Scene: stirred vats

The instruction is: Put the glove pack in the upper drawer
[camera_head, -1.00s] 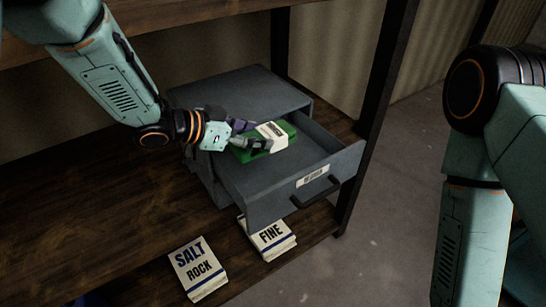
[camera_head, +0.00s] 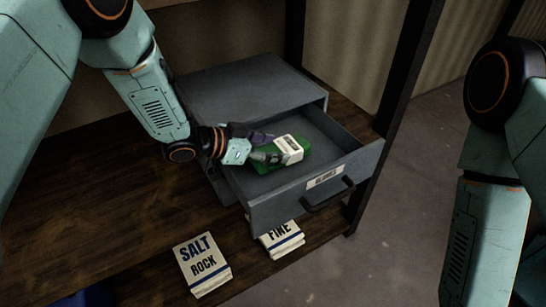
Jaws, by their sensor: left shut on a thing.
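The glove pack (camera_head: 292,149) is a green pack with a white label. It is inside the open upper drawer (camera_head: 342,165) of a grey cabinet (camera_head: 245,95), over the drawer floor; I cannot tell whether it touches the floor. My left gripper (camera_head: 271,149) reaches in over the drawer's left side and is shut on the pack, its fingers on the pack's left part. The drawer is pulled out toward the front right, with a dark handle (camera_head: 328,196) and a small label on its front. My right arm stands at the right edge; its gripper is out of view.
A salt pack marked ROCK (camera_head: 203,264) and one marked FINE (camera_head: 281,239) lie on the wooden shelf in front of the cabinet. A dark shelf post (camera_head: 405,65) stands right of the drawer. The shelf left of the cabinet is clear.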

